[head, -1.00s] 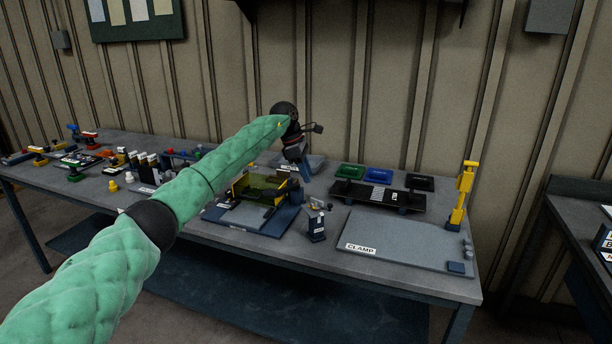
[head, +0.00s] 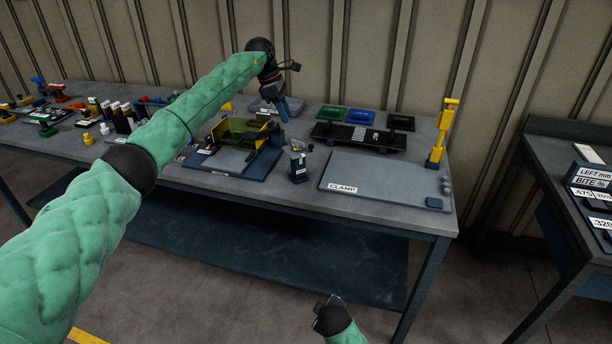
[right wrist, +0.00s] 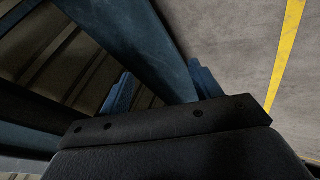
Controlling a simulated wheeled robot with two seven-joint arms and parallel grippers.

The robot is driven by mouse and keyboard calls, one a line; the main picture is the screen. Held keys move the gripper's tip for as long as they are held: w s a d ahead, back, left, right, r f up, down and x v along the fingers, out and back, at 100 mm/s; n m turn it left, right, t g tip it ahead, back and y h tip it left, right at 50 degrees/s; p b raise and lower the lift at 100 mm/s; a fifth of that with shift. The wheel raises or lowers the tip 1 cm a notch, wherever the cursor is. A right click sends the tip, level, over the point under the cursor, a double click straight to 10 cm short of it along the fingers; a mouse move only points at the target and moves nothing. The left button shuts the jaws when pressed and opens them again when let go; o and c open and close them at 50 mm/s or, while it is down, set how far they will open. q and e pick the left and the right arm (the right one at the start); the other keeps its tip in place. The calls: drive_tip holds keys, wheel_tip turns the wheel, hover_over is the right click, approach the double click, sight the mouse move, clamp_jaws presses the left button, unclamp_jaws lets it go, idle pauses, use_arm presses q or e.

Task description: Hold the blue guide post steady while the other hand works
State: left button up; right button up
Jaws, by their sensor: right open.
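A small dark blue post (head: 298,168) with a pale label stands upright on the bench, left of the grey CLAMP plate (head: 375,188). It may be the guide post; its label is too small to read. My left gripper (head: 284,108) points down behind it, close to the right rear of the yellow press fixture (head: 232,130). Its fingertips are too small to show a gap or any hold. My right gripper (head: 329,302) is low in front of the bench, far from the post.
A yellow stand (head: 441,135) rises at the bench's right end. A second bench (head: 560,150) is at right. Open floor lies in front.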

drive_tip(key=w+a+r+n+t, duration=0.3)
drive_tip(key=w+a+r+n, duration=0.15)
drive_tip(key=w+r, duration=0.7)
drive_tip(key=n+t+y, duration=0.1)
drive_tip(key=n+t, duration=0.4)
drive_tip(key=n, duration=0.3)
approach(301, 169)
drive_tip(key=s+a+f, duration=0.2)
drive_tip(key=s+a, duration=0.1)
drive_tip(key=s, duration=0.1)
drive_tip(key=w+d+n+y, duration=0.1)
drive_tip(key=w+n+y, duration=0.1)
drive_tip(key=n, duration=0.3)
drive_tip(key=w+n+y, duration=0.1)
drive_tip(key=w+n, duration=0.3)
drive_tip(key=w+d+n+t+y, duration=0.1)
drive_tip(key=w+n+y, duration=0.1)
drive_tip(key=n, duration=0.3)
drive_tip(key=shift+w+d+r+n+y, duration=0.2)
drive_tip(key=shift+w+d+n+y, duration=0.15)
drive_tip(key=shift+w, duration=0.3)
drive_tip(key=n, duration=0.1)
drive_tip(key=w+d+n, duration=0.1)
drive_tip(key=shift+w+f+n+y, duration=0.15)
drive_tip(key=shift+f+n+y, duration=0.15)
drive_tip(key=shift+f+y, duration=0.05)
drive_tip(key=shift+x, duration=3.85)
drive_tip(key=shift+a, duration=0.1)
drive_tip(key=shift+c, duration=0.4)
clamp_jaws()
